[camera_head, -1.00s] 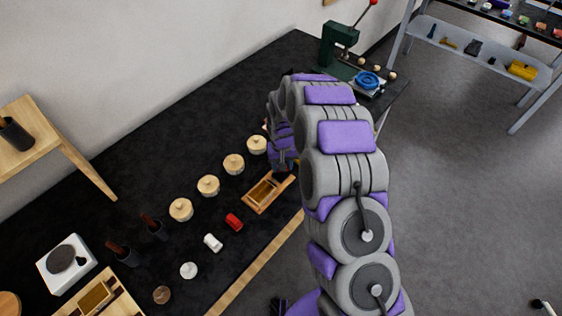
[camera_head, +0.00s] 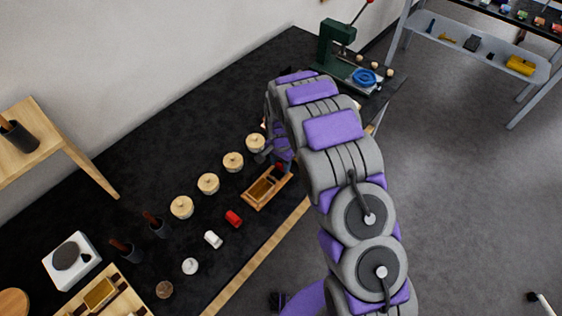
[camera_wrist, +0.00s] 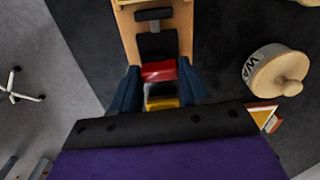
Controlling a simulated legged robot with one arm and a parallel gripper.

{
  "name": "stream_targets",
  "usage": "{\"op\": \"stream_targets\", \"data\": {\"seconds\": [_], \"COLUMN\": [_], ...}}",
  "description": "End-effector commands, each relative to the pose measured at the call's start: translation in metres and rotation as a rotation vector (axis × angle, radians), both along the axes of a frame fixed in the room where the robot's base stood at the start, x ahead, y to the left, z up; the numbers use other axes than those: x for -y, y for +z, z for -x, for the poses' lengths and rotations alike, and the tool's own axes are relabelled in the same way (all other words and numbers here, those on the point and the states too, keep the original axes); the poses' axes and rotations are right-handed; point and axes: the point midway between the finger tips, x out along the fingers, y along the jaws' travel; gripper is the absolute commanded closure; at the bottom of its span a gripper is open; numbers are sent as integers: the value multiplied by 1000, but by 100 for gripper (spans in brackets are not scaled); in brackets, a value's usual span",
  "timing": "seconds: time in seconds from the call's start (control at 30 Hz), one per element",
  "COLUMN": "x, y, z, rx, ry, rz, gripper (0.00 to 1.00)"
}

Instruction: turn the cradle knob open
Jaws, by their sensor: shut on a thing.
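The wooden cradle (camera_head: 262,192) lies on the black bench at the end of my arm. It also shows in the wrist view (camera_wrist: 127,35), with a dark bar across it and a dark part in its middle. My gripper (camera_wrist: 159,80) is at the cradle's near end in that view, its two blue fingers on either side of a red knob-like piece (camera_wrist: 158,70). It is shut on this piece. A yellow part (camera_wrist: 162,103) shows just below the red piece. How far the knob is turned cannot be told. In the head view my arm partly hides the gripper.
Several lidded round pots (camera_head: 208,184) stand in a row behind the cradle; one lidded pot (camera_wrist: 279,75) is close on the right in the wrist view. A red cylinder (camera_head: 233,218) and a white one (camera_head: 213,239) lie left of the cradle. A green press (camera_head: 338,45) stands at the back.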

Motion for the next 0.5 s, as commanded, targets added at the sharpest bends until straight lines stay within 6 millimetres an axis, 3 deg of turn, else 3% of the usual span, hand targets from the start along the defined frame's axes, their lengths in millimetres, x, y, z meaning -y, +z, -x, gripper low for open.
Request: {"op": "stream_targets", "data": {"seconds": [0.5], "x": [-1], "y": [-1], "z": [3], "rx": [-8], "ry": [-80], "rz": [1], "gripper": [86]}}
